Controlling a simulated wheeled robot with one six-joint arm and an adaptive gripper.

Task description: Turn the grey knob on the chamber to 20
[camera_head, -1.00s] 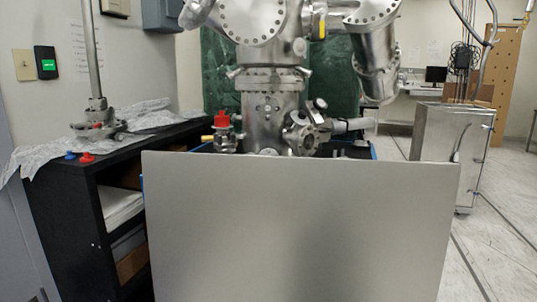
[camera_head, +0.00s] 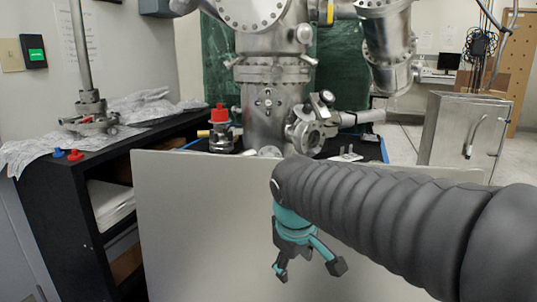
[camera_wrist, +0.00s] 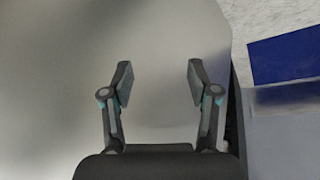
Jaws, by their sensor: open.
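The steel vacuum chamber (camera_head: 268,112) stands in the middle of the head view, behind a wide grey panel (camera_head: 190,215). A small round grey part (camera_head: 327,97) sits above the chamber's right side port (camera_head: 309,136); I cannot tell surely whether it is the grey knob, and no scale is readable. My gripper (camera_head: 309,270) hangs in front of the panel, below the chamber, pointing down. It is open and empty, apart from the chamber. In the wrist view my gripper (camera_wrist: 160,68) shows two separated fingers with only a blurred grey surface beyond.
A red-capped valve (camera_head: 219,114) stands left of the chamber column. A black shelf (camera_head: 65,200) at the left carries foil and a metal post (camera_head: 85,60). A metal cabinet (camera_head: 455,135) stands at the right. A blue surface (camera_wrist: 285,55) shows in the wrist view.

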